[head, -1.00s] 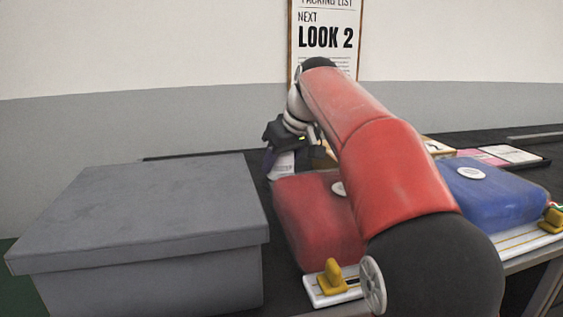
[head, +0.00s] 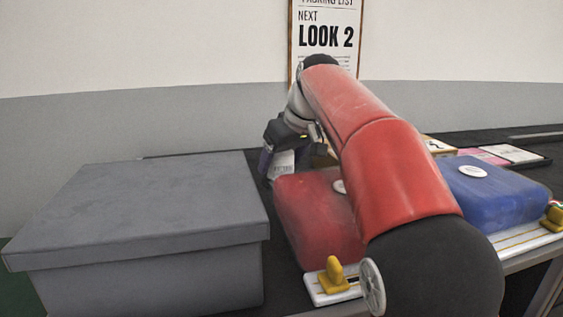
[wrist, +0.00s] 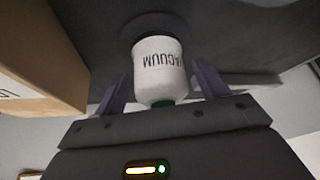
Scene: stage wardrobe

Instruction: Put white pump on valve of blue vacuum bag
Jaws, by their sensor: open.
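The white pump (wrist: 158,68), marked "VACUUM", stands between the two fingers of my open gripper (wrist: 160,76) in the wrist view. It has a dark flange at one end and a green part at the other. In the head view the pump (head: 283,163) shows partly below my gripper (head: 290,143), behind the red bag. I cannot tell whether a finger touches it. The blue vacuum bag (head: 505,197) lies at the right, with its white round valve (head: 473,171) uncovered on top.
A red bag (head: 312,215) lies in the middle, its valve (head: 338,186) partly hidden by my arm. A large grey lidded box (head: 140,210) fills the left. White strips with yellow clips (head: 335,275) lie before the bags. Cards (head: 510,154) lie at the back right.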

